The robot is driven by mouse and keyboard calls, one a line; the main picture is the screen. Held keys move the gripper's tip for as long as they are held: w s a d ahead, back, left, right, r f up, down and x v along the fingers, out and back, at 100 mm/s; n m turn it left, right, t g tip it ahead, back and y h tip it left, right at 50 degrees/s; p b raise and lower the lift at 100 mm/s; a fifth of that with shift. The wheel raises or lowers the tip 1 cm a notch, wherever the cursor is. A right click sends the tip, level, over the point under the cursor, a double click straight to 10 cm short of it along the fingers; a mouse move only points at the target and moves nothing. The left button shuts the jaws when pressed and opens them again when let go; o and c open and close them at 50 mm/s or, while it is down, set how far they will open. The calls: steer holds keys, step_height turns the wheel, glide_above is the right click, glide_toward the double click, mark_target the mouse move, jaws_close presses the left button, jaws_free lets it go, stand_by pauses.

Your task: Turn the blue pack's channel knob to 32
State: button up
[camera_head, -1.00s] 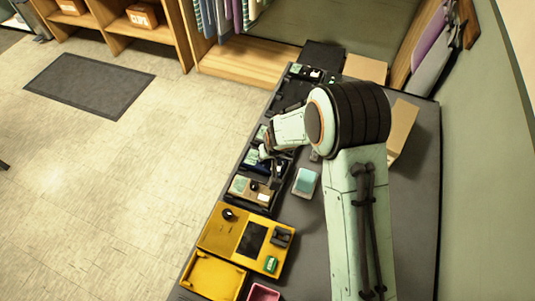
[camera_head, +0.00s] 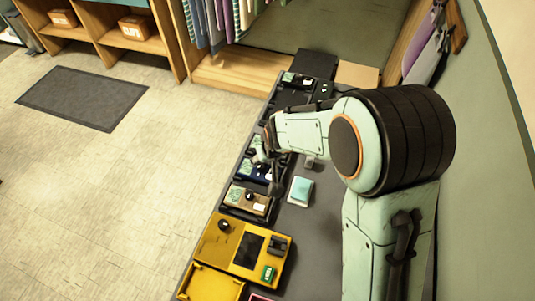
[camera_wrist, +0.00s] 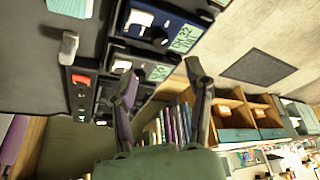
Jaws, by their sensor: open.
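The blue pack (camera_wrist: 180,22) is at the top of the wrist view, with a dark channel knob (camera_wrist: 158,34) and a pale green label that reads CH 32. The knob's setting is too small to read. In the head view the dark blue pack (camera_head: 247,168) sits in the row of packs, partly hidden by my gripper. My gripper (camera_wrist: 160,82) is open and empty. In the wrist view its fingertips lie below the blue pack, over the neighbouring pack (camera_wrist: 145,68); I cannot tell their height above it.
A tan pack (camera_head: 247,199) and a yellow device (camera_head: 240,245) lie nearer along the table. A teal-topped block (camera_head: 301,190) stands right of the row. Wooden shelves (camera_head: 105,25) stand at the back across open floor.

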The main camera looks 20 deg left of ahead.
steer(key=v, duration=0.4)
steer(key=shift+r, duration=0.1)
stand_by(0.3)
steer(key=d+r+m+t+h, duration=0.1)
steer(key=d+r+m+t, duration=0.25)
steer(key=d+r, duration=1.05)
steer(key=s+d+f+m+g, duration=0.1)
steer(key=s+d+f+g, duration=0.1)
steer(key=s, duration=0.8)
steer(key=s+d+f+m+g+h, duration=0.1)
steer(key=s+d+g, duration=0.4)
steer(key=s, duration=0.6)
steer(key=shift+f+m, duration=0.55)
steer(key=shift+f, duration=0.15)
